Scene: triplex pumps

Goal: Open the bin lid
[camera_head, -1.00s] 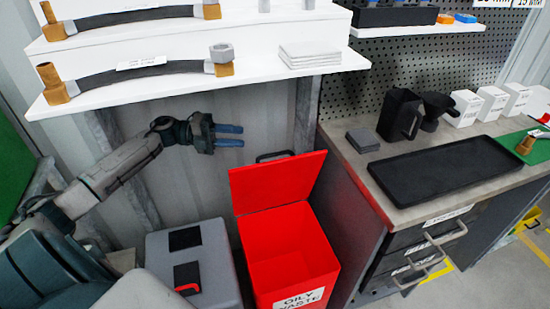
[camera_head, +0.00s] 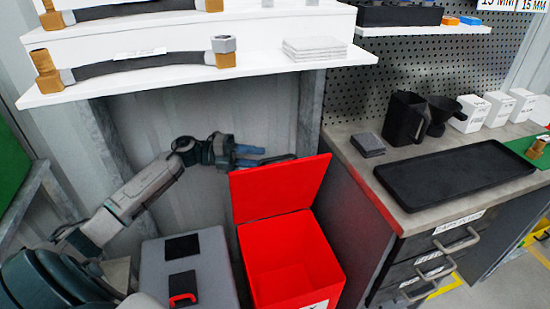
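The red bin (camera_head: 290,262) stands on the floor in the middle of the camera_head view, and its inside looks empty. Its red lid (camera_head: 278,188) is raised and stands upright at the back of the opening. A dark handle (camera_head: 277,159) shows at the lid's top edge, partly behind my gripper. My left gripper (camera_head: 249,156) is level, with its blue fingers apart, at the lid's upper left edge by the handle. I cannot tell whether the fingers touch the lid or handle. My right gripper is not in view.
A grey box (camera_head: 212,262) with black patches stands left of the bin. A white shelf (camera_head: 270,64) with hoses hangs above. At right, a workbench (camera_head: 346,148) holds a black tray (camera_head: 455,172), a jug (camera_head: 403,119) and white boxes.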

